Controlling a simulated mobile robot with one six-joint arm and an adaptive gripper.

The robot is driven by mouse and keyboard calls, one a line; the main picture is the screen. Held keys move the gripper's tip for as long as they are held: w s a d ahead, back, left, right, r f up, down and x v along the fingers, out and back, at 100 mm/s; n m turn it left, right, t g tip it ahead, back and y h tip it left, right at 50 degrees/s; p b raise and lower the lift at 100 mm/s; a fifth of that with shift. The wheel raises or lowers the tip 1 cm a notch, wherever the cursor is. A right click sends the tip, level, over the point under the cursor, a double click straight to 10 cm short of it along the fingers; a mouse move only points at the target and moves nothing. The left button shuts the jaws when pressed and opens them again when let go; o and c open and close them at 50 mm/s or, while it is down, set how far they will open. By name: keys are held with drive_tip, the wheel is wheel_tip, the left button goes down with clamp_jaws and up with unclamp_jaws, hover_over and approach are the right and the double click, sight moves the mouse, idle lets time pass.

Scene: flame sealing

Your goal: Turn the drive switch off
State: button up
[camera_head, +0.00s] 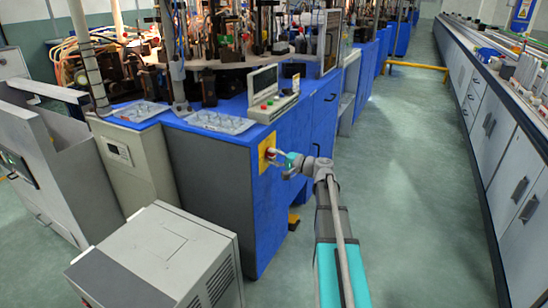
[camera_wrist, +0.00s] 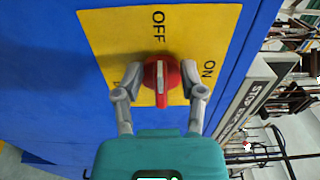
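The drive switch is a red knob (camera_wrist: 161,80) with a pale pointer bar, on a yellow plate (camera_wrist: 112,42). In the wrist view the plate reads OFF above the knob and ON to its right. The pale bar stands upright in the picture, in line with OFF. My gripper (camera_wrist: 163,76) has one grey finger on each side of the knob, its tips close against the sides; it looks shut on it.
The blue cabinet (camera_head: 215,170) carries a control panel (camera_head: 265,100) with buttons, also partly seen in the wrist view. A grey box (camera_head: 165,255) stands at the front left. Green floor (camera_head: 410,180) lies open between the cabinet and the right-hand bench (camera_head: 500,130).

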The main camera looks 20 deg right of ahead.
drive_tip(key=v, duration=1.1)
drive_tip(key=shift+s+d, duration=0.3)
drive_tip(key=shift+a, duration=0.1)
idle(0.3)
drive_tip(key=s+a+f+n+g+h, duration=0.1)
drive_tip(key=a+f+n+g, duration=0.15)
drive_tip(key=a, duration=0.35)
drive_tip(key=s+a+f+n+g, duration=0.1)
drive_tip(key=a+f+g, duration=0.25)
drive_tip(key=a, duration=0.35)
drive_tip(key=s+a+f+n+g+h, duration=0.1)
drive_tip(key=s+a+f+n+g, duration=0.1)
drive_tip(key=a+f, duration=0.3)
drive_tip(key=s+a+f+n+g+h+p, duration=0.2)
drive_tip(key=s+a+f+n+g+h, duration=0.35)
drive_tip(key=s+a+h, duration=0.55)
wheel_tip(320, 180, up, 38)
drive_tip(key=y+p, duration=0.2)
drive_tip(key=p, duration=3.6)
drive_tip(key=shift+s+d+m+g, duration=0.3)
drive_tip(key=shift+d+m+g, duration=0.05)
drive_tip(key=shift+m, duration=0.05)
